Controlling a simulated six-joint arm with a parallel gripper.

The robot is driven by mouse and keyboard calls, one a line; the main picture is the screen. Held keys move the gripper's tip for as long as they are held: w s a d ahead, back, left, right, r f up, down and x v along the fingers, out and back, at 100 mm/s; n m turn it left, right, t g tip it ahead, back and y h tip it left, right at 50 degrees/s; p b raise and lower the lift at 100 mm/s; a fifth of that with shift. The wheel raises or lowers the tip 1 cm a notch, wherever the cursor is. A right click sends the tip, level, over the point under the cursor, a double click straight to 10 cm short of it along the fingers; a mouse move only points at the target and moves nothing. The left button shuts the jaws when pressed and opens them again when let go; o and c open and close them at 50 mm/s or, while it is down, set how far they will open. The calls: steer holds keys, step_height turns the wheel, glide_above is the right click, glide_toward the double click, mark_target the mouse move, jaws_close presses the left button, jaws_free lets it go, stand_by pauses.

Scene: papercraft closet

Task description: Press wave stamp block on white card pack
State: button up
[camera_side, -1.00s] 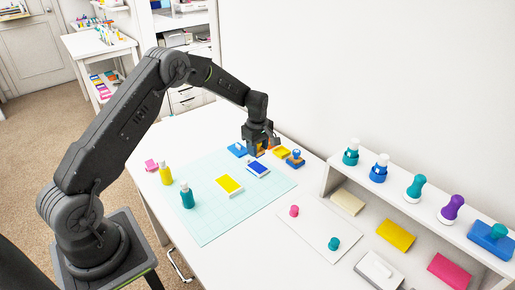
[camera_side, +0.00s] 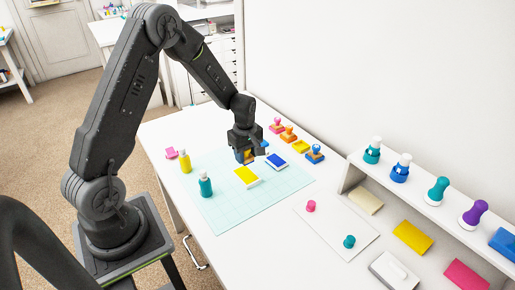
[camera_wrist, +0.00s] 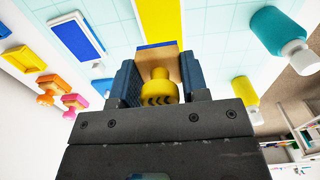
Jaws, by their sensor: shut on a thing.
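My gripper (camera_side: 246,157) is shut on a stamp block (camera_wrist: 158,64). In the wrist view the block has a wooden body, a blue edge at its far end, and a yellow knob with dark wave-like marks facing the camera. I cannot tell whether the block touches the mat. A white pack (camera_side: 393,270) with a pale raised strip lies at the bottom right in the side view, and a cream pack (camera_side: 366,200) lies by the shelf.
A blue pad (camera_side: 276,161) lies right of my gripper. Pink (camera_side: 277,126), orange (camera_side: 288,134) and blue (camera_side: 314,154) stamps stand behind it with a yellow pad (camera_side: 300,146). Teal (camera_side: 205,185) and yellow (camera_side: 185,162) bottles stand at the left. The mat's front is clear.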

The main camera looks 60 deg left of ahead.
mark_target(246, 175)
steer(key=shift+s, duration=0.2)
steer(key=shift+f, duration=0.1)
steer(key=shift+f, duration=2.2)
steer(key=shift+f, duration=0.75)
steer(key=shift+f, duration=0.2)
stand_by(0.5)
steer(key=o, duration=0.5)
steer(key=shift+r, duration=0.15)
steer(key=c, duration=0.6)
steer(key=shift+r, duration=3)
